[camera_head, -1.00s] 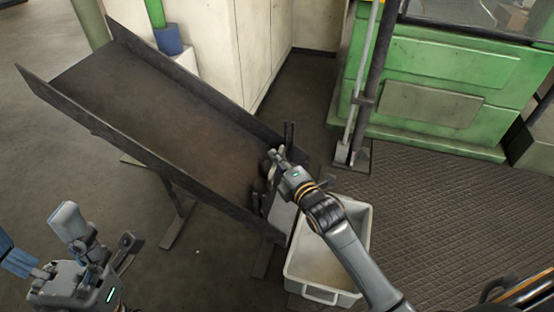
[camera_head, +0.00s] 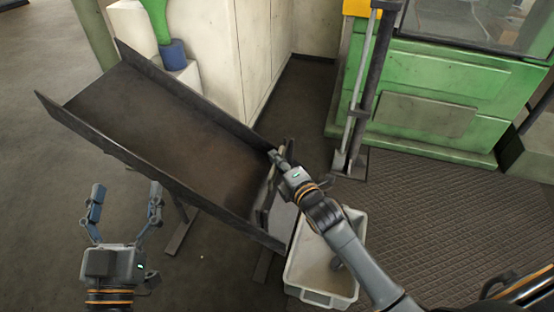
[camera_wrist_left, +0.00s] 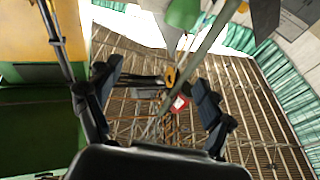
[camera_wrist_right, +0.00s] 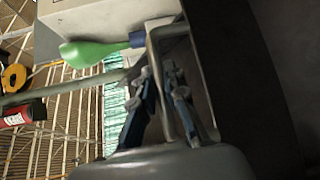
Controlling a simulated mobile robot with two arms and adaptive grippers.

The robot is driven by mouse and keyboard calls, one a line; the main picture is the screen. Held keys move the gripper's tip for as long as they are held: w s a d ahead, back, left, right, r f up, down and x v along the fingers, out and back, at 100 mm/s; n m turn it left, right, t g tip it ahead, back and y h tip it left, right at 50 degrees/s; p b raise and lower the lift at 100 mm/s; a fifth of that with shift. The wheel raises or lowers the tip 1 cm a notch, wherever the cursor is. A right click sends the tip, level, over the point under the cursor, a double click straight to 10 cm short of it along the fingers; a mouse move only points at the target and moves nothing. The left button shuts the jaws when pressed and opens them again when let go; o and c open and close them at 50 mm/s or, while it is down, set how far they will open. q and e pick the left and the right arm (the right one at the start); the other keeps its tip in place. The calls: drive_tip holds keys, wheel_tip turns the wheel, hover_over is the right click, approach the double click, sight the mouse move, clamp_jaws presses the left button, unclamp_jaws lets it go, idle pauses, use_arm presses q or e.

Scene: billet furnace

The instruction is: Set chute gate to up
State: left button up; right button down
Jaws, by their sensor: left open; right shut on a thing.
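The dark sloping chute (camera_head: 160,125) runs down toward the middle of the head view. The chute gate (camera_head: 283,217), a grey plate, is at its lower end and partly hidden by my right gripper. My right gripper (camera_head: 277,158) is at the top of the gate. In the right wrist view its fingers (camera_wrist_right: 160,85) are shut on a grey bent bar, the gate handle (camera_wrist_right: 165,32). The gate's exact height is hard to tell. My left gripper (camera_head: 127,208) is open and empty, left of and below the chute. It points upward in the left wrist view (camera_wrist_left: 155,95).
A pale bin (camera_head: 320,265) stands below the chute's lower end, partly behind my right arm. A green machine (camera_head: 430,100) and a post (camera_head: 355,120) stand at the right. A pale cabinet (camera_head: 235,50) is behind the chute. Floor at the left is clear.

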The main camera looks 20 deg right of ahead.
use_arm(q)
wheel_tip(320, 180, down, 10)
drive_tip(key=a+g+y+p, duration=0.1)
drive_tip(key=g+y+p, duration=0.1)
drive_tip(key=g, duration=0.4)
drive_tip(key=shift+s+a, duration=0.3)
drive_tip(key=shift+s, duration=0.1)
use_arm(e)
wheel_tip(320, 180, up, 2)
drive_tip(key=shift+w+r, duration=0.1)
drive_tip(key=shift+r, duration=0.15)
drive_tip(key=c, duration=1.4)
unclamp_jaws()
drive_tip(key=shift+r, duration=0.1)
use_arm(q)
drive_tip(key=shift+r, duration=0.1)
use_arm(e)
drive_tip(key=shift+o, duration=0.2)
drive_tip(key=shift+f, duration=0.2)
drive_tip(key=v, duration=1.2)
drive_tip(key=shift+d, duration=0.1)
